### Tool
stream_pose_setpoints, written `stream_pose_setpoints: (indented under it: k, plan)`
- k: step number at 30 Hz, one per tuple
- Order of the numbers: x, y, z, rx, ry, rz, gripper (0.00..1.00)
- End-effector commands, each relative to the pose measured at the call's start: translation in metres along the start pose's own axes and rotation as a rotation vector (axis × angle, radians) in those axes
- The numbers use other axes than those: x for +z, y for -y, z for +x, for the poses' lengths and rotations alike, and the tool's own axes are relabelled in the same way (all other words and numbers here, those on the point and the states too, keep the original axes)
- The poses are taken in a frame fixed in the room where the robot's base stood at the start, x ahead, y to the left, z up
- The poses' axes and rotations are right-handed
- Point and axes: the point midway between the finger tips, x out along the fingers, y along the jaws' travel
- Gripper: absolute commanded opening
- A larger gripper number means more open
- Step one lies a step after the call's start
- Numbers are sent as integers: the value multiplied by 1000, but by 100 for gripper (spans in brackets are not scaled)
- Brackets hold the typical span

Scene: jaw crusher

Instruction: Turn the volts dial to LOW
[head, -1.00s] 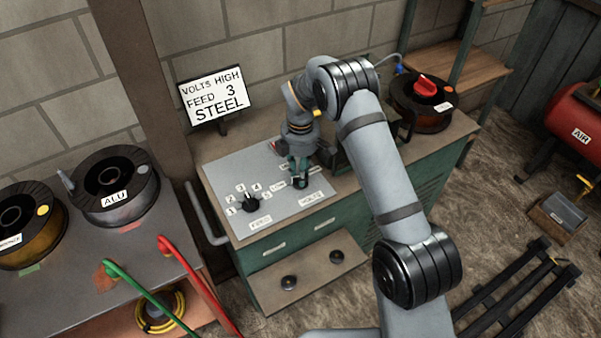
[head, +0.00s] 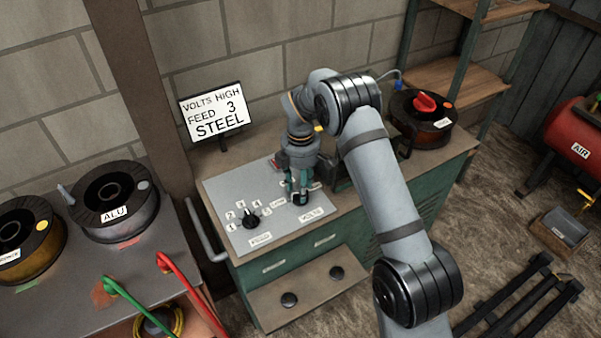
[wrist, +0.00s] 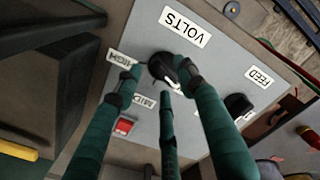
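The black volts dial (wrist: 160,66) sits on the grey panel (wrist: 225,60) near its VOLTS label (wrist: 185,26). HIGH (wrist: 124,60) and MID (wrist: 143,101) labels show beside it; a finger hides the area where LOW may be. In the head view the dial (head: 300,198) is partly covered by my gripper (head: 298,184). In the wrist view my gripper's (wrist: 160,80) green fingers are spread around the dial. The left finger is apart from it; the right one is close to or touching it. The display sign (head: 213,110) reads VOLTS HIGH, FEED 3, STEEL.
The feed dial (head: 251,218) stands left of the volts dial on the same panel. A red switch (wrist: 124,125) is near the fingers. A grey rail (head: 203,228) runs along the cabinet's left side.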

Motion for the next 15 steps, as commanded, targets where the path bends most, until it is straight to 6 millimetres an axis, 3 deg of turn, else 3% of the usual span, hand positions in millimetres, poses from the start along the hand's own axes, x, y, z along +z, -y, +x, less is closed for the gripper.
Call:
stream_pose_setpoints:
  k: [9, 15]
  plan:
    - [0, -1, -68, 5, -1, 0, 40]
    - [0, -1, -96, 3, 0, 0, 40]
